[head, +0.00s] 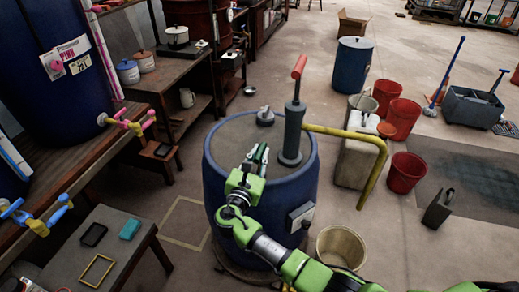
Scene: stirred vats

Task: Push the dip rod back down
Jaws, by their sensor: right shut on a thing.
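The blue vat (225,200) stands in the middle of the head view with a grey lid. My right gripper (258,155) is over the near part of the lid, with its fingers close together. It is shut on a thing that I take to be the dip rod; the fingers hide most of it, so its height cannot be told. The grey pump (292,130) with a red handle rises just right of the gripper. A small grey fitting (265,116) sits on the far side of the lid. My left gripper is not in view.
A yellow spout pipe (350,136) reaches right from the pump. Beside the vat stand a pale canister (355,160), red buckets (406,172) and a beige bin (340,245). A bench (80,165) with taps is at left. Open floor lies beyond.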

